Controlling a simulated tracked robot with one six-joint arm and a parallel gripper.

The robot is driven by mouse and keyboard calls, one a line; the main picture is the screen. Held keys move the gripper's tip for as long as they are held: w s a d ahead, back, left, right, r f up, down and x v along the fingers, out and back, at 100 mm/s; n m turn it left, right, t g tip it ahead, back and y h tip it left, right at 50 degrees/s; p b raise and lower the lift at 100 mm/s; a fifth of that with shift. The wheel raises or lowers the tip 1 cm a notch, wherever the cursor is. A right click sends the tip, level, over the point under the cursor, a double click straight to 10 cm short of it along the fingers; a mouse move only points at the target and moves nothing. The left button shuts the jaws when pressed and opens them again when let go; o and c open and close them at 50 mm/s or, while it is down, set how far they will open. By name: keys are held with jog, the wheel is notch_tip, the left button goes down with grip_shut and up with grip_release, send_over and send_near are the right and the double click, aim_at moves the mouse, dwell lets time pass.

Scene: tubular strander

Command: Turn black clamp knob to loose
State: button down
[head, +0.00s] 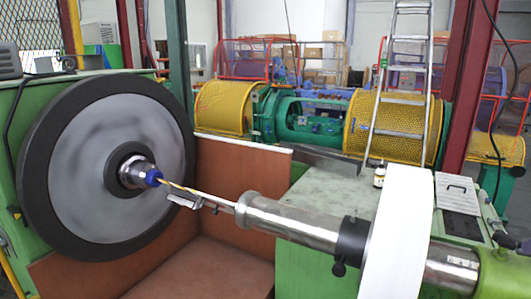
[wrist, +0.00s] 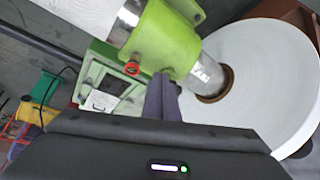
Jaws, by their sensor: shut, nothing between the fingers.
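A black clamp collar (head: 352,242) sits around the bare metal shaft (head: 295,228) in the head view. A small black knob (head: 339,269) hangs at its lower side. I cannot see this knob in the wrist view. My gripper (wrist: 161,84) shows in the wrist view with its two dark fingers together, shut and empty. The fingers point toward a green shaft holder (wrist: 165,40). A knob with a red ring (wrist: 133,68) is on that holder, left of the fingertips. My gripper does not show clearly in the head view.
A large white roll (head: 400,225) sits on the shaft right of the collar; it fills the right of the wrist view (wrist: 255,85). A big grey reel (head: 100,150) stands at left. A ladder (head: 400,85) and yellow guards (head: 222,106) stand behind.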

jog(key=shift+s, duration=0.15)
jog(key=shift+s+d, duration=0.1)
jog(key=shift+s, duration=0.1)
jog(key=shift+r, duration=0.1)
notch_tip(320, 180, up, 6)
jog(key=shift+f, duration=0.1)
dwell(0.7)
jog(key=a, duration=0.2)
jog(key=a+r, duration=0.1)
jog(key=shift+w+a, duration=0.2)
jog(key=shift+a, duration=0.2)
jog(key=shift+f, duration=0.15)
